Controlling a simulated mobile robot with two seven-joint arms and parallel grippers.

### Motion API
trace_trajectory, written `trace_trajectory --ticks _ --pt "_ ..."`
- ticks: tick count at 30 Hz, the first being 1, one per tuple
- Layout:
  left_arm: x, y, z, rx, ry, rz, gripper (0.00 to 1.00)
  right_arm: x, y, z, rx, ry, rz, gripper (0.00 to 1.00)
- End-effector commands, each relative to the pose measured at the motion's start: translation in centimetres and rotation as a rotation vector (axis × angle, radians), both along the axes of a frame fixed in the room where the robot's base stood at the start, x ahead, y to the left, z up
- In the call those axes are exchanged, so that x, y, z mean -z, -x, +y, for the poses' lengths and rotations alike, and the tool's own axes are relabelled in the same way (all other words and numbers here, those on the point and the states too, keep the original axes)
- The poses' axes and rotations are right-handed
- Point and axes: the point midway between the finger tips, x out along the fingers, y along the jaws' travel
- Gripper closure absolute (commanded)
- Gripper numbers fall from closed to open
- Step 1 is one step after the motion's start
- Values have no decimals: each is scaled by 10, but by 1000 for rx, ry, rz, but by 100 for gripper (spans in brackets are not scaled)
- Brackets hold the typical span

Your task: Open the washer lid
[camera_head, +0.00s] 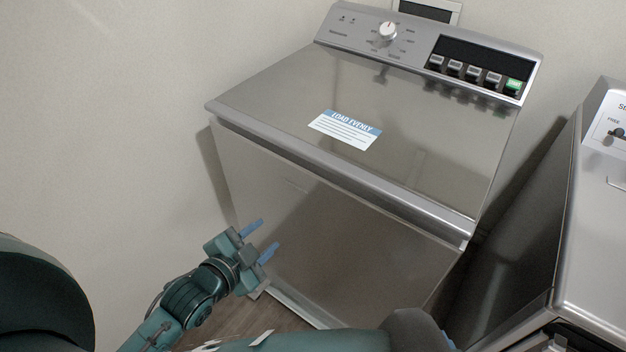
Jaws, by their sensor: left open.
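The topload washer (330,220) stands in front of me. Its grey, glossy lid (430,130) is shut and lies flat, with a "LOAD EVENLY" label (345,129) on it. The lid's front edge (340,178) runs along the top of the front panel. My left gripper (262,238) is at the lower left, in front of the front panel and below the lid edge. Its two blue-tipped fingers are apart with nothing between them. I cannot tell whether the fingertips touch the panel.
The control panel (430,50) with a knob (388,31) and several buttons rises behind the lid. A second appliance (590,200) stands close on the right, with a narrow dark gap between. A plain wall (110,100) is on the left. Wooden floor shows at the bottom.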

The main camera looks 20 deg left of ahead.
Motion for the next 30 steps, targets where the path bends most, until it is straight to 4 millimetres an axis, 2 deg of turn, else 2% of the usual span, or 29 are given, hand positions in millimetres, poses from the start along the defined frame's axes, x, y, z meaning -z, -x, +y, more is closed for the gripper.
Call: trace_trajectory --ticks 1,3,9,12,16,20,30 --pt "4 -15 2 64 -113 -102 59 26 0 3 -7 -14 -12 64" --pt "-14 -29 2 139 -271 -230 59 35 0 8 -17 -33 -26 64" --pt "-56 -44 -4 264 -618 -495 59 46 1 17 -38 -73 -54 64" --pt "-68 -45 -7 285 -698 -555 59 45 1 19 -43 -82 -59 64" --pt "-74 -50 -9 291 -728 -576 59 41 1 19 -44 -84 -62 64" --pt "-76 -64 -13 289 -726 -574 59 40 1 19 -45 -82 -60 64" --pt "-75 -127 -37 288 -723 -573 59 39 2 19 -47 -74 -59 64"
